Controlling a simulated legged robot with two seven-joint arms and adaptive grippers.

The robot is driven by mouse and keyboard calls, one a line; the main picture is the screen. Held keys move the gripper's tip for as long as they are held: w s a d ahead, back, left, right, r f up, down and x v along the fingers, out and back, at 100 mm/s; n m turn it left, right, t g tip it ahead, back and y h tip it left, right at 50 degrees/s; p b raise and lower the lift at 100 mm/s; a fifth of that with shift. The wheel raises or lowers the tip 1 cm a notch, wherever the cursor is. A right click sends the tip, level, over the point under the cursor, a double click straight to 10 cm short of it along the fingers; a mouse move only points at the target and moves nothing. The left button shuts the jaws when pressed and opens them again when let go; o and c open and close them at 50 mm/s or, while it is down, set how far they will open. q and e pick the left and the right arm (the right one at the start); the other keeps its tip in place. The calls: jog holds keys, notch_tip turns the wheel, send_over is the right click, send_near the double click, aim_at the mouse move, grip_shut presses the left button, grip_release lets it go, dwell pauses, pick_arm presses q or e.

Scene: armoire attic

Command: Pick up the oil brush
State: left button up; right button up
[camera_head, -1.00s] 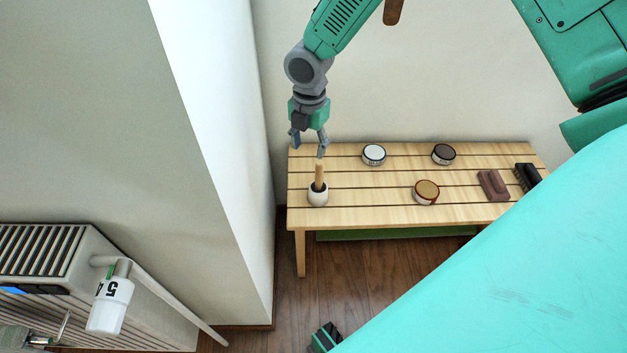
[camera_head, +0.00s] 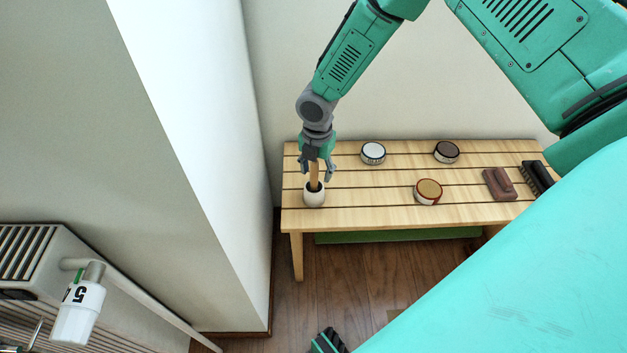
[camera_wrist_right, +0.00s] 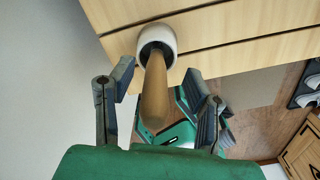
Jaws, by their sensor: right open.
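The oil brush (camera_head: 314,172) stands with its wooden handle up in a small white pot (camera_head: 314,198) at the left end of the slatted bench. Its lower end is hidden in the pot. In the right wrist view the handle (camera_wrist_right: 154,95) points toward the camera, with the white pot (camera_wrist_right: 158,33) beyond it. My right gripper (camera_head: 317,172) is over the pot and open. In the wrist view its two fingers (camera_wrist_right: 159,82) are spread on either side of the handle, with visible gaps.
The wooden bench (camera_head: 365,219) also holds a white-lidded tin (camera_head: 373,153), a dark-lidded tin (camera_head: 446,152), an amber-lidded tin (camera_head: 428,192), a brown block (camera_head: 499,184) and a dark brush (camera_head: 537,178). A white wall (camera_head: 190,130) stands close on the left. A radiator (camera_head: 35,262) is at lower left.

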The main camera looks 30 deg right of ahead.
jog(key=shift+f, duration=0.8)
jog(key=shift+a+r, duration=0.3)
jog(key=shift+a, duration=0.15)
jog(key=shift+c, duration=0.8)
jog(key=shift+a+r, duration=0.1)
jog(key=shift+a, duration=0.15)
grip_shut()
jog(key=shift+d, duration=0.55)
jog(key=r+p, duration=0.1)
jog(key=r, duration=0.2)
jog(key=r+p, duration=0.1)
jog(key=r, duration=0.2)
jog(key=r+p, duration=0.1)
jog(key=r, duration=0.2)
jog(key=shift+a, duration=0.35)
jog(key=shift+r, duration=0.3)
pick_arm(q)
notch_tip(320, 180, up, 3)
jog(key=shift+a+f, duration=0.1)
pick_arm(e)
jog(key=shift+d, duration=0.2)
